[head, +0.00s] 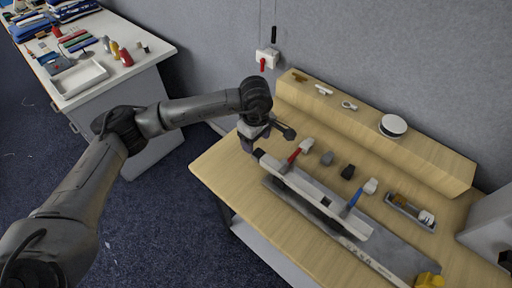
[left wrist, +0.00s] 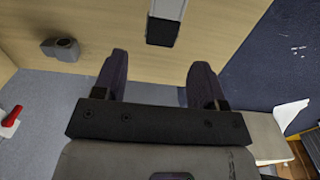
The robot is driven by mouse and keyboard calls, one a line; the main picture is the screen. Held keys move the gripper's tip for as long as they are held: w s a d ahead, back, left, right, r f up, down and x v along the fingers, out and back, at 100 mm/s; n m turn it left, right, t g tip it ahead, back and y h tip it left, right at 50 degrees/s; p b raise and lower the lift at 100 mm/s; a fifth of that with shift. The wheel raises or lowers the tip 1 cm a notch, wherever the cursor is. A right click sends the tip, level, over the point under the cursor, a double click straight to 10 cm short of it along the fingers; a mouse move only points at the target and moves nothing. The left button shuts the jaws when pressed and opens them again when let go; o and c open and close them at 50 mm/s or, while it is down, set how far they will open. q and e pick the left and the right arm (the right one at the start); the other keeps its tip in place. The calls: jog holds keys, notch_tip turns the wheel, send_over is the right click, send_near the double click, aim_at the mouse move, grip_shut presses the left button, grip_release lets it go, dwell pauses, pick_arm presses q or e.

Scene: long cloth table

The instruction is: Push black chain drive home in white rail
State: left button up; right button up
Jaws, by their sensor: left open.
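The white rail (head: 310,196) lies slantwise on the wooden table in the head view. A small black block, which looks like the black chain drive (head: 259,154), sits at its upper-left end. In the left wrist view the black block (left wrist: 161,32) shows with a strip of the white rail (left wrist: 167,8) beyond it. My left gripper (head: 250,143) is by that end of the rail. Its two fingers (left wrist: 160,70) are apart with nothing between them, and the block lies ahead of the gap. Whether a fingertip touches the block I cannot tell. My right gripper is not in view.
A raised wooden shelf (head: 370,125) runs along the wall. A yellow part (head: 429,280) is at lower right.

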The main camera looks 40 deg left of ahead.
aim_at(256, 150)
pick_arm(q)
notch_tip(256, 150, up, 8)
dwell(0.4)
dwell(0.4)
